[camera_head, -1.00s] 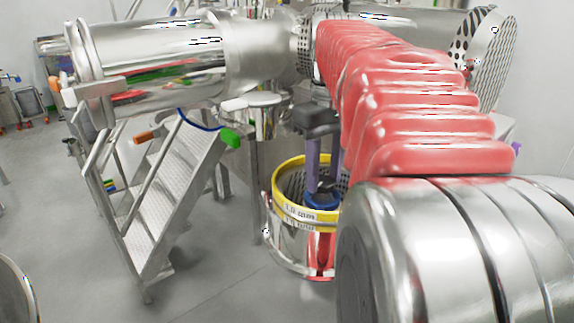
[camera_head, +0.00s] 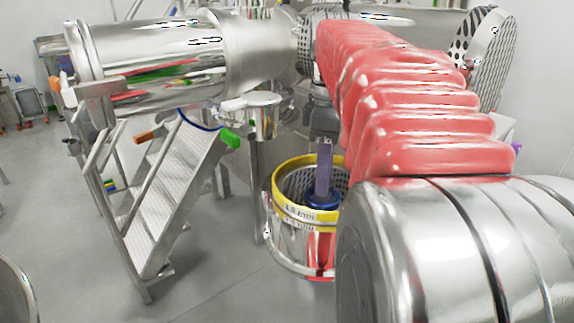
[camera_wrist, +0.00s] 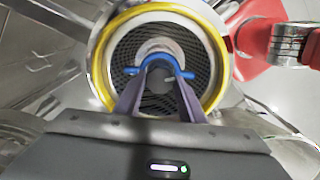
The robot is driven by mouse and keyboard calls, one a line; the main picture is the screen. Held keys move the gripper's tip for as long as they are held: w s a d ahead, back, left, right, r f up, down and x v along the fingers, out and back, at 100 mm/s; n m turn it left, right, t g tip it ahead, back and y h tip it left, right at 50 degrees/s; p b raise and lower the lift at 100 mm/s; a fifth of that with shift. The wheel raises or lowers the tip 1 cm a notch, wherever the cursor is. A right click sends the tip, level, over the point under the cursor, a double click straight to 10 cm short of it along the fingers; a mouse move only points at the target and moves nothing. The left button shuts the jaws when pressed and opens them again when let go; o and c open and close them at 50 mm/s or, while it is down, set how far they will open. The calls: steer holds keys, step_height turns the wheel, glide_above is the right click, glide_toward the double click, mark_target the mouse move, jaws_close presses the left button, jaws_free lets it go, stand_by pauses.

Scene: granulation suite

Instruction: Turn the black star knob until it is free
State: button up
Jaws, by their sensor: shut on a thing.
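My gripper (camera_head: 323,188) reaches down into a perforated metal basket with a yellow rim (camera_head: 293,210). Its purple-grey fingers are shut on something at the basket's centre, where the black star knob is. The knob itself is hidden behind the fingers in the head view, and I cannot make it out clearly in the wrist view.
A metal step ladder (camera_head: 178,190) with a green-tipped rail stands left of the basket. A large horizontal steel cylinder (camera_head: 155,60) is behind it. A perforated disc (camera_head: 496,62) is at the upper right. Grey floor is free in front.

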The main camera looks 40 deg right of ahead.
steer(key=shift+r, duration=0.1)
stand_by(0.3)
steer(key=o, duration=1)
steer(key=shift+o, duration=0.2)
step_height(320, 180, up, 14)
steer(key=shift+f, duration=0.2)
stand_by(0.7)
